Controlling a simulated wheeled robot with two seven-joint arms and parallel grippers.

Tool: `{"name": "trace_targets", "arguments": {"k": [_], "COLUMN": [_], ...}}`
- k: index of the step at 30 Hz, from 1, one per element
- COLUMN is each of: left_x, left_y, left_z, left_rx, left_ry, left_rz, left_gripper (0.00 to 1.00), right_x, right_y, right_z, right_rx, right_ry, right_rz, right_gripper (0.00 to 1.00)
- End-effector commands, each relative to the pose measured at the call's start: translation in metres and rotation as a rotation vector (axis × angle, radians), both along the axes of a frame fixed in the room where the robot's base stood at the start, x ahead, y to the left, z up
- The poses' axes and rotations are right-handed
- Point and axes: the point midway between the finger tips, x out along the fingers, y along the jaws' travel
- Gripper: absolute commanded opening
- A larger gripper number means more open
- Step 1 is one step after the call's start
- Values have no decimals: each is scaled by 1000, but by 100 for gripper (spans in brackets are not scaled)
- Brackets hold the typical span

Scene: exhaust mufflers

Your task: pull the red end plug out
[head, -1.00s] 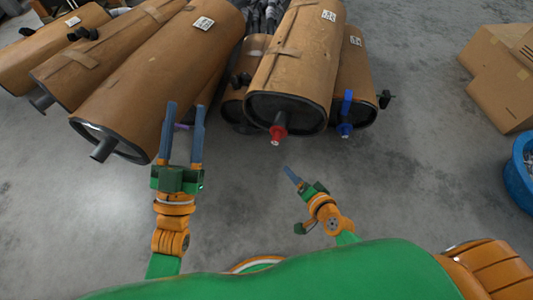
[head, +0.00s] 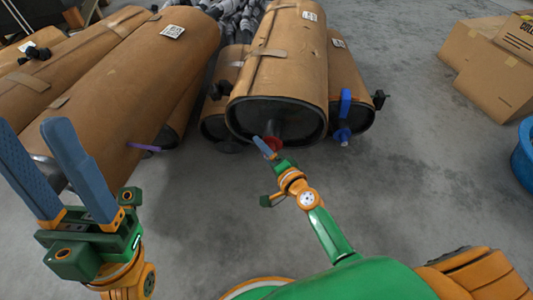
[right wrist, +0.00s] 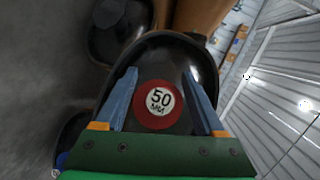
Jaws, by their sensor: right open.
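The red end plug (head: 275,143) sits on the dark end of the middle cardboard-wrapped muffler (head: 277,112) in the head view, partly hidden by my right gripper. In the right wrist view the plug (right wrist: 158,105) shows face-on as a red ring around a white disc marked "50". My right gripper (head: 264,148) is open, with its two blue fingers (right wrist: 161,84) on either side of the plug and visible gaps between. My left gripper (head: 33,125) is open and empty at the left, close to the camera.
A blue plug (head: 342,135) is on the smaller muffler (head: 349,90) to the right. Larger wrapped mufflers (head: 125,90) lie at the left, with a purple item (head: 145,148) low beside them. Cardboard boxes (head: 490,75) and a blue tub (head: 523,155) stand at the right. The grey floor between is clear.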

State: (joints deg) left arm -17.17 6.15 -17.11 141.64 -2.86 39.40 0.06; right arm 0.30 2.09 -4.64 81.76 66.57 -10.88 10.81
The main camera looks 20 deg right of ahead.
Motion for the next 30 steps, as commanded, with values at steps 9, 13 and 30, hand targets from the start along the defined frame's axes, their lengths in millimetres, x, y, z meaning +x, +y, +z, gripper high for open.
{"name": "trace_targets", "arguments": {"k": [9,13,30], "left_x": [0,0,0], "left_y": [0,0,0], "left_z": [0,0,6], "left_rx": [0,0,1], "left_ry": [0,0,1], "left_rz": [0,0,1], "left_gripper": [50,50,50], "right_x": [0,-1,-29], "right_y": [0,0,13], "right_z": [0,0,0], "right_rx": [0,0,0], "right_ry": [0,0,2], "right_rz": [0,0,1], "right_gripper": [0,0,0]}}
